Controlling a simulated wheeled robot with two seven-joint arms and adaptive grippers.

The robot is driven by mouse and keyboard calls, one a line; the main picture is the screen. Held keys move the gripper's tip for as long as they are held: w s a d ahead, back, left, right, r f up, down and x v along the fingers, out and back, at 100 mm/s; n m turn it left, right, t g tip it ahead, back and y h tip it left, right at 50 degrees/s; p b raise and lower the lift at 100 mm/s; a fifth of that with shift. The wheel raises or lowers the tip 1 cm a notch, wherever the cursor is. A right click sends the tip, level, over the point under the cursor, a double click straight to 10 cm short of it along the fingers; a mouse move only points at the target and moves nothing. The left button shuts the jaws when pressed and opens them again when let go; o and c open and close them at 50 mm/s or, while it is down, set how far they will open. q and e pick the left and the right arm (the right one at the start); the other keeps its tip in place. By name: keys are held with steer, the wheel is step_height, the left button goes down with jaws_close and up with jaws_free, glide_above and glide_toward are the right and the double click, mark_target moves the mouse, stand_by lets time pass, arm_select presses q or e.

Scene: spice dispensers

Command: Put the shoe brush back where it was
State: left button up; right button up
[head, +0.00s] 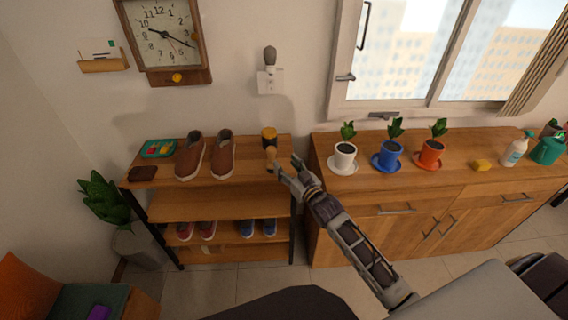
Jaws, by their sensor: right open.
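A small tan object that looks like the shoe brush (271,157) is at the right end of the shoe rack's top shelf (228,178), just in front of a dark jar with a yellow band (269,138). It seems upright, but it is too small to be sure. My right gripper (285,167) is open, right beside it on its right, at the shelf's right edge. I cannot tell whether a finger touches it. A pair of brown shoes (222,155) stands left of it on the same shelf. My left gripper is not in view.
A teal tray (158,149) and a dark brown wallet-like item (142,173) lie on the shelf's left end. Small shoes (247,228) sit on the lower shelf. A wooden cabinet (372,209) with potted plants (344,154) stands to the right. A clock (163,36) hangs above.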

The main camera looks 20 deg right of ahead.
steer(key=shift+s, duration=0.4)
stand_by(0.5)
steer(key=s+d+f+g+h, duration=0.1)
steer(key=s+d+f+g, duration=0.3)
steer(key=f, duration=1)
steer(key=s+f+g+h, duration=0.1)
steer(key=s+f, duration=0.5)
steer(key=f, duration=0.8)
steer(key=s+d+f+g+h, duration=0.1)
steer(key=s+d+f+g, duration=0.3)
steer(key=f, duration=1)
steer(key=s+f+g, duration=0.2)
steer(key=s+f, duration=0.5)
steer(key=s, duration=0.5)
steer(key=s+d+f+g, duration=0.1)
steer(key=s+f+g, duration=0.1)
steer(key=s+f, duration=0.5)
steer(key=s+f+g+h, duration=0.1)
steer(key=s+f+g, duration=0.2)
steer(key=s, duration=1.5)
step_height(320, 180, down, 4)
steer(key=shift+s+d+f, duration=0.2)
steer(key=shift+s+d, duration=0.05)
steer(key=shift+s, duration=0.1)
